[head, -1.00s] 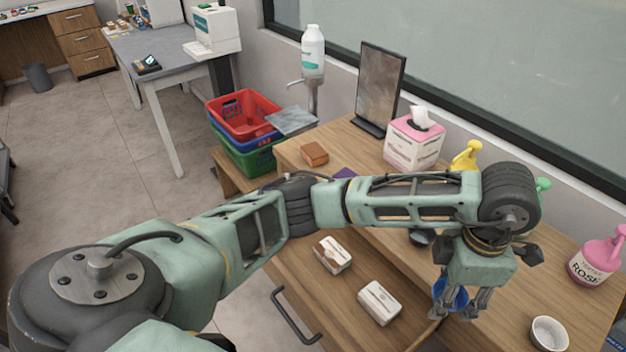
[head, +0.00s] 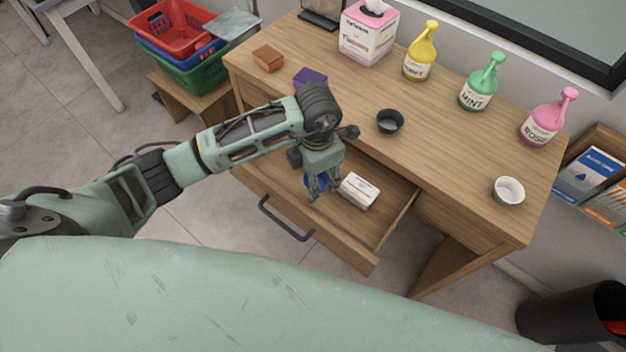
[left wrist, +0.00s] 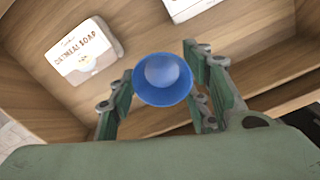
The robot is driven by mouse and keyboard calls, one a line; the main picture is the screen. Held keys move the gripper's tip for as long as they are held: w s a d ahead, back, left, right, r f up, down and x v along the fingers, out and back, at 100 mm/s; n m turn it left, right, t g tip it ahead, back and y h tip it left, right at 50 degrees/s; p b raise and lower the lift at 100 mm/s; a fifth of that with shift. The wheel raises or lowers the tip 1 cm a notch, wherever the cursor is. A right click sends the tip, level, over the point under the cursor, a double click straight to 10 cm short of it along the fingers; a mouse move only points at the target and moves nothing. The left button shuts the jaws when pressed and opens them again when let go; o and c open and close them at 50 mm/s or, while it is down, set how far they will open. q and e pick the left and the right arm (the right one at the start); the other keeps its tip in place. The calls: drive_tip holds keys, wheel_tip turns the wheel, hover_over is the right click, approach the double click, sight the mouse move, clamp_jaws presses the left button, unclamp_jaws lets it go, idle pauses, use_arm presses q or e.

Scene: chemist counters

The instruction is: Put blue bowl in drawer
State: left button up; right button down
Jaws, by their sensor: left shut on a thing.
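The blue bowl (left wrist: 162,78) sits between the fingers of my left gripper (left wrist: 160,88) in the left wrist view, and the gripper is shut on it. In the head view the blue bowl (head: 316,181) shows partly behind the fingers of my left gripper (head: 321,188). The drawer (head: 376,238) is pulled open at the front of the wooden desk, and the gripper with the bowl is over its inside. Whether the bowl touches the drawer floor cannot be told. My right gripper is not in view.
A white soap box (head: 359,191) lies in the drawer beside the gripper; an oatmeal soap box (left wrist: 84,52) shows in the left wrist view. On the desk (head: 440,160) stand a black bowl (head: 390,121), a white bowl (head: 508,190), bottles and a tissue box (head: 369,32).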

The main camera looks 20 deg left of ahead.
use_arm(q)
drive_tip(key=shift+a+f, duration=0.15)
drive_tip(key=shift+a, duration=0.15)
drive_tip(key=shift+f, duration=0.35)
wheel_tip(320, 180, down, 2)
drive_tip(key=shift+f+p, duration=0.2)
drive_tip(key=shift+p, duration=0.45)
drive_tip(key=shift+f, duration=0.65)
drive_tip(key=o, duration=0.7)
drive_tip(key=shift+f, duration=0.1)
drive_tip(key=o, duration=0.5)
drive_tip(key=shift+c, duration=0.2)
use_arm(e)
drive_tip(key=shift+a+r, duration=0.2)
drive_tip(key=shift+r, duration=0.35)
